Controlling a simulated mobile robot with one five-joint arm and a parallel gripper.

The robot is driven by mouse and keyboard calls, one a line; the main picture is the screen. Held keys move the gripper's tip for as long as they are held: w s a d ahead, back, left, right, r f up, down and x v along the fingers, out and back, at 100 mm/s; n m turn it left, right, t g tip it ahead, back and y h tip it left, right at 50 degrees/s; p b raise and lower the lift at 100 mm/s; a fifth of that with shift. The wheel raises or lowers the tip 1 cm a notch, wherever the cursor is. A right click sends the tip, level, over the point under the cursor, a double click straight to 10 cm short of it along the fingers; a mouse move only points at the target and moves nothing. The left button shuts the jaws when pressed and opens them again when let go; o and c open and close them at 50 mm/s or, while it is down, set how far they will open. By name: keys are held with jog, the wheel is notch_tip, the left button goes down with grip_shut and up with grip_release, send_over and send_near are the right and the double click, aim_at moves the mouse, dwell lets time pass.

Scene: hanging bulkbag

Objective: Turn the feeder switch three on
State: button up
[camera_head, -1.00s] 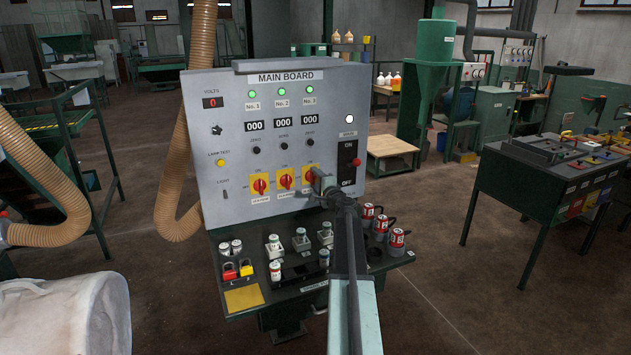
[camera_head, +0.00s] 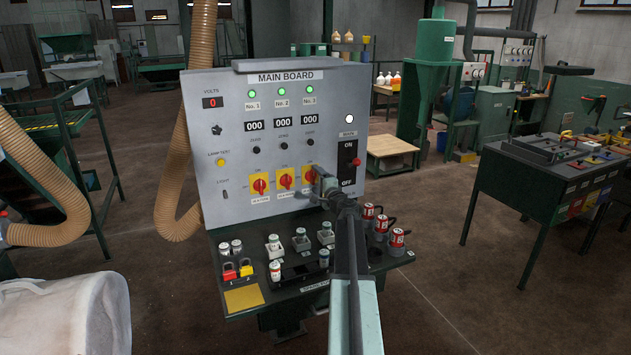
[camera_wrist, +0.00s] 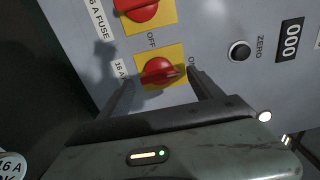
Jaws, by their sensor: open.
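Feeder switch three (camera_head: 309,174) is the rightmost of three red rotary knobs on yellow plates, low on the grey main board (camera_head: 228,135). My gripper (camera_head: 318,178) is at that switch and partly covers it in the head view. In the wrist view the red knob (camera_wrist: 160,71) sits between the tips of my open gripper (camera_wrist: 158,76). Whether the fingers touch it is unclear. The knob's ridge appears to run toward the ON mark. The OFF mark is at the plate's side toward switch two (camera_wrist: 137,10).
The black main ON/OFF switch (camera_head: 348,165) is right of my gripper. Green lamps (camera_head: 281,90) are lit for all three feeders. Below the board, a dark shelf (camera_head: 290,300) holds fuses and padlocks. A ribbed hose (camera_head: 178,195) hangs at the left.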

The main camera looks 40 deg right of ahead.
jog(key=v, duration=0.6)
jog(key=shift+s, duration=0.3)
jog(key=shift+a, duration=0.15)
